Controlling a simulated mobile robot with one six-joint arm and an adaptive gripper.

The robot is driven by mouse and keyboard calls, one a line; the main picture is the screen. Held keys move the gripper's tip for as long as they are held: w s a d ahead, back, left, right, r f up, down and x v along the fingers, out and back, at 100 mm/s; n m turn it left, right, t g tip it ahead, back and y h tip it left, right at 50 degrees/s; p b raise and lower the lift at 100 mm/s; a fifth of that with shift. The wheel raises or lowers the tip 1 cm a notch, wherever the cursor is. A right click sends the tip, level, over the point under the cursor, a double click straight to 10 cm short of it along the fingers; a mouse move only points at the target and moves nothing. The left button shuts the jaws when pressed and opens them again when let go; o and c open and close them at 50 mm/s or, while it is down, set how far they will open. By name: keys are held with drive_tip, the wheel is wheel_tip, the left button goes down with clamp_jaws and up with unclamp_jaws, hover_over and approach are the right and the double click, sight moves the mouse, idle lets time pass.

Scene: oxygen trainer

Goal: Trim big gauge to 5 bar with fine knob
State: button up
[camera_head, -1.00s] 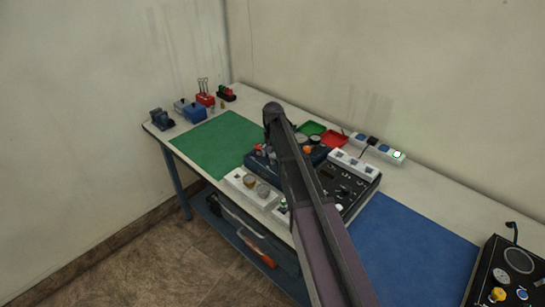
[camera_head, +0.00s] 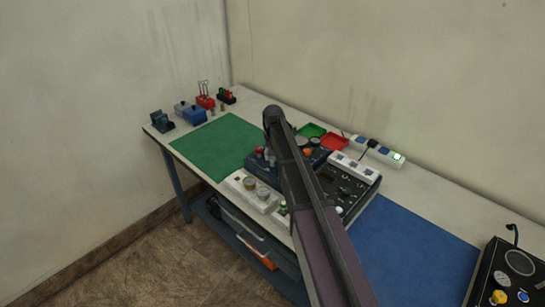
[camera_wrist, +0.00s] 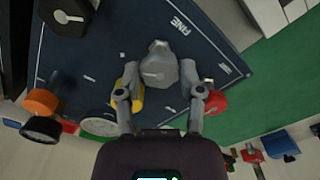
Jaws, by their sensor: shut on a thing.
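In the wrist view, a grey fine knob (camera_wrist: 160,66) with a pale pointer line stands on a dark blue panel (camera_wrist: 100,50), near the printed word FINE. My gripper (camera_wrist: 160,84) is shut on this knob, with one finger at each side. A pale round dial (camera_wrist: 101,124), seen at a steep slant, is at the lower left of the panel; I cannot read it or tell whether it is the big gauge. In the head view, the dark blue trainer (camera_head: 262,166) is partly hidden behind my arm.
In the wrist view, a yellow part (camera_wrist: 136,97), a red part (camera_wrist: 216,102) and an orange knob (camera_wrist: 42,102) are near the fingers. In the head view, a black control box (camera_head: 347,190) stands right of the trainer. Green (camera_head: 214,145) and blue (camera_head: 415,250) mats have clear surfaces.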

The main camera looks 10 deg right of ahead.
drive_tip(key=shift+n, duration=0.4)
drive_tip(key=o, duration=1.2)
drive_tip(key=shift+c, duration=0.2)
drive_tip(key=shift+m, duration=0.6)
